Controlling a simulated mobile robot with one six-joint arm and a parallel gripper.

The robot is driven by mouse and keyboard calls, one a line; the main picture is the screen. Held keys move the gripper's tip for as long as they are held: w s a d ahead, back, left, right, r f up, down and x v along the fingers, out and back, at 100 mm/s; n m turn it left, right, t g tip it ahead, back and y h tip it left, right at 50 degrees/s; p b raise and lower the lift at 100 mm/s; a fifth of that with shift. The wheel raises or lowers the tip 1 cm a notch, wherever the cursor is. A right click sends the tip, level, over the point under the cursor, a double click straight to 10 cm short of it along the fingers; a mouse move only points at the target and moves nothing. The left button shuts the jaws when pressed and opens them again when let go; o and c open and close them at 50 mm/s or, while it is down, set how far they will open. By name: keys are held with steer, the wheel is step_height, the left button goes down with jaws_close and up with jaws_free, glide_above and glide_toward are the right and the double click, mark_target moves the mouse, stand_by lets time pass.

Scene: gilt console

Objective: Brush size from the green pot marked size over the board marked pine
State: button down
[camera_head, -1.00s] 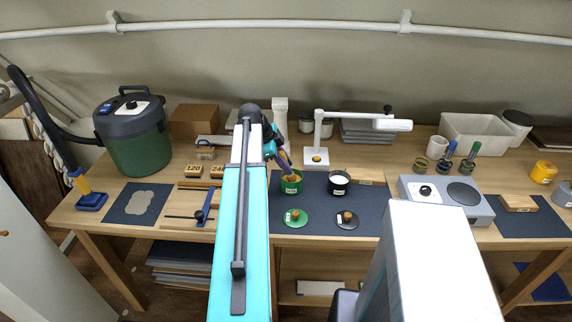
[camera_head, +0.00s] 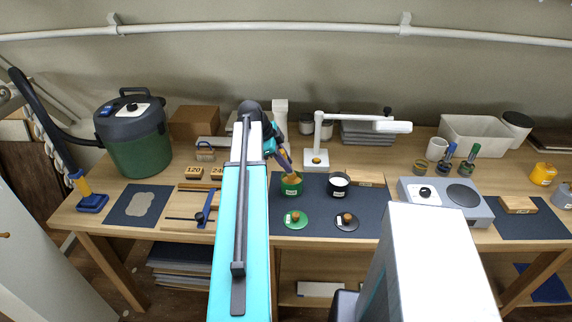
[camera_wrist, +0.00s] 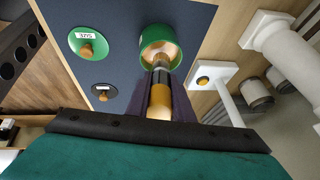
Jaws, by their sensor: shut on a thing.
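The green pot (camera_head: 291,188) stands open on the dark mat, and its pale inside shows in the wrist view (camera_wrist: 151,56). Its green lid (camera_head: 296,219), with a label and wooden knob, lies in front of it; it also shows in the wrist view (camera_wrist: 78,46). My gripper (camera_head: 284,162) is shut on a brush (camera_wrist: 160,98) with an orange handle and dark band. The brush's far end reaches the pot's mouth; its bristle tip is hard to make out. A small labelled board (camera_head: 366,179) lies right of the black pot, and another (camera_head: 517,204) lies far right. Their labels are unreadable.
A black pot (camera_head: 339,186) with white contents stands right of the green one, its black lid (camera_head: 347,222) in front. A white lamp stand (camera_head: 316,160) rises close behind. A hotplate (camera_head: 445,200) is to the right. Bare mat lies between the black lid and hotplate.

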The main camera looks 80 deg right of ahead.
steer(key=shift+r+p, duration=0.9)
steer(key=shift+r, duration=1.7)
steer(key=shift+w, duration=0.1)
steer(key=w+a+n+t+h+b, duration=0.15)
steer(key=w+a+n, duration=0.35)
steer(key=w, duration=0.7)
steer(key=w+a+n+t+h+b, duration=0.15)
steer(key=w+a+n, duration=0.35)
steer(key=w, duration=0.7)
steer(key=w+a+n+t, duration=0.35)
steer(key=w+a, duration=0.25)
steer(key=w, duration=0.6)
steer(key=w+a+n+t+y+b, duration=0.25)
steer(key=w+a+n, duration=0.65)
steer(key=w+a, duration=0.85)
steer(key=w+a+n+y, duration=0.1)
steer(key=a+n, duration=0.3)
steer(key=a, duration=0.8)
steer(key=w+a+r+n+y+b, duration=0.1)
steer(key=w+a+n+y, duration=0.1)
steer(key=a, duration=1)
steer(key=w+a+r+n+t+y, duration=0.1)
steer(key=w+a+n+y, duration=0.1)
steer(key=a+n, duration=0.5)
steer(key=w+a, duration=0.1)
steer(key=a, duration=0.4)
steer(key=shift+b, duration=0.35)
